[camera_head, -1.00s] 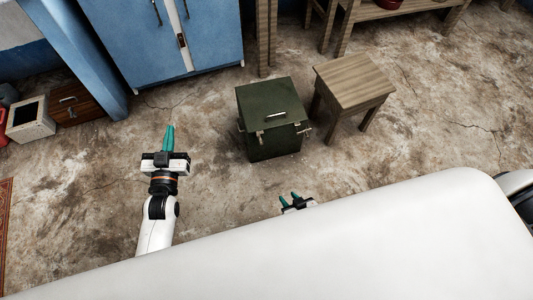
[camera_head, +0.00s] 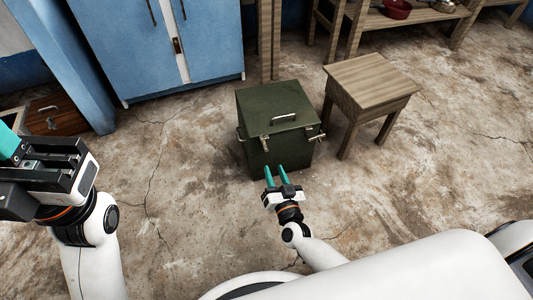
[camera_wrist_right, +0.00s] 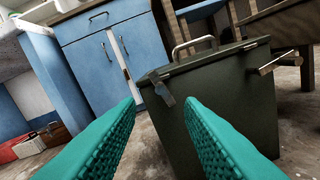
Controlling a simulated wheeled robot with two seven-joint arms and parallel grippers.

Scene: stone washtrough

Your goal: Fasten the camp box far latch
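The camp box (camera_head: 284,161) is a dark green box with its lid down and a metal handle (camera_head: 283,116) on top. A metal latch (camera_head: 265,144) is at the left of its front face and another fitting (camera_head: 317,138) sticks out at the right. In the right wrist view these are a hanging latch (camera_wrist_right: 165,94) and a protruding bar (camera_wrist_right: 270,66). I cannot tell which is the far latch or whether either is fastened. My right gripper (camera_head: 275,168) is open and empty, just before the box front. My left gripper (camera_head: 12,146) is at the left edge, partly cut off, away from the box.
A wooden stool (camera_head: 372,84) stands close to the right of the box. A blue cabinet (camera_head: 155,50) is behind and left, beside a wooden post (camera_head: 269,40). A wooden bench (camera_head: 405,17) with a red bowl is at the back. The floor left of the box is clear.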

